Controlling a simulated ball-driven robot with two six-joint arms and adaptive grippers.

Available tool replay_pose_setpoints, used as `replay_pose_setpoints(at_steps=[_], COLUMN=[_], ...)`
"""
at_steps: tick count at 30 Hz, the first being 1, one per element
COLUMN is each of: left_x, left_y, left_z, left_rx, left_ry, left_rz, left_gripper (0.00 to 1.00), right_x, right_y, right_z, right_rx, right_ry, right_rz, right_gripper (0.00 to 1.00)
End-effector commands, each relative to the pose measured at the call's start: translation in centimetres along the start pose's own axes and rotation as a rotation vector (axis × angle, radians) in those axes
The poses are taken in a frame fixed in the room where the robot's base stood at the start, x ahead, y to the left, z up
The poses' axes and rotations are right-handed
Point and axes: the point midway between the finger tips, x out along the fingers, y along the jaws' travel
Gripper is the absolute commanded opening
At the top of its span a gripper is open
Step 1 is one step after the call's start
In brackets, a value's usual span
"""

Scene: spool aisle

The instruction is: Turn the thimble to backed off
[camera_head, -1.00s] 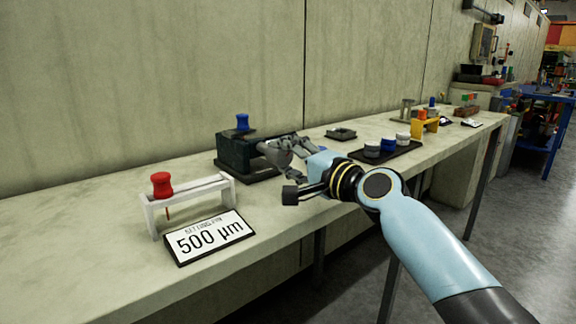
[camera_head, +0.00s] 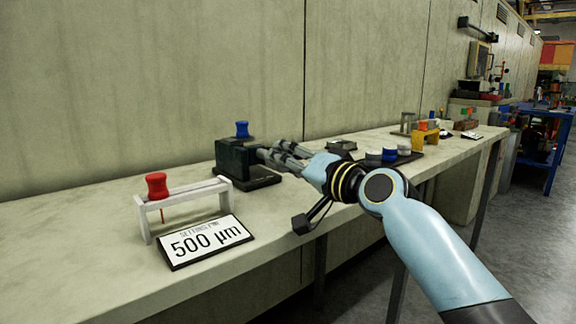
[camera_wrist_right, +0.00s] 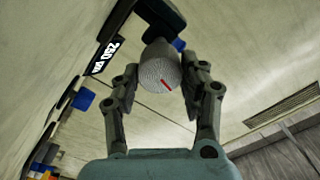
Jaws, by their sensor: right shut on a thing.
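The thimble (camera_wrist_right: 160,70) is a grey knurled knob with a red line on its end face, in the middle of the right wrist view. My right gripper (camera_wrist_right: 166,68) has one finger on each side of it and is shut on it. In the head view, my right gripper (camera_head: 262,153) reaches left to a dark green device (camera_head: 234,158) with a blue knob (camera_head: 241,129) on top; the fingers hide the thimble there. A black display (camera_wrist_right: 104,56) beside the thimble seems to read 250 µm. My left gripper is not in view.
A sign reading 500 µm (camera_head: 205,242) lies near the bench's front edge. Behind it stands a white stand (camera_head: 190,190) with a red knob (camera_head: 157,185). Blue and white round pieces (camera_head: 390,154) and a yellow stand (camera_head: 426,138) are farther right. The bench between sign and device is clear.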

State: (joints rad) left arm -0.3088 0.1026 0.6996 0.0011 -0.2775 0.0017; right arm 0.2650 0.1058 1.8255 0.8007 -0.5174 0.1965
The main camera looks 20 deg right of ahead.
Motion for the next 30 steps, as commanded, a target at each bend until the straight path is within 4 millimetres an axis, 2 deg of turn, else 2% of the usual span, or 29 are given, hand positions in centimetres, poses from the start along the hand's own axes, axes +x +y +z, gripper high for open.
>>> replay_pose_setpoints(at_steps=[14, 15, 20, 27, 30], left_x=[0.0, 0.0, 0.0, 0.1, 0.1], left_y=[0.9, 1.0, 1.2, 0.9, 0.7], left_z=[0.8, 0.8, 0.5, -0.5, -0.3], left_rx=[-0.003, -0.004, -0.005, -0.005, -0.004], left_ry=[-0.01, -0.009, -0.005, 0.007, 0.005], left_rz=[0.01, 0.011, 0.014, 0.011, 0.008], left_gripper=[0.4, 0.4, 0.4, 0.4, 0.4], right_x=[0.0, 0.0, 0.0, 0.0, -0.5], right_y=[0.2, 0.2, 0.1, 0.1, 0.1], right_z=[0.3, 0.3, 0.2, 0.1, 0.1], right_rx=[-0.013, -0.013, -0.013, -0.013, -0.014], right_ry=[-0.007, -0.007, -0.005, -0.002, -0.002], right_rz=[0.004, 0.004, 0.003, 0.002, 0.002], right_gripper=[0.11, 0.45, 0.66, 0.67, 0.67])
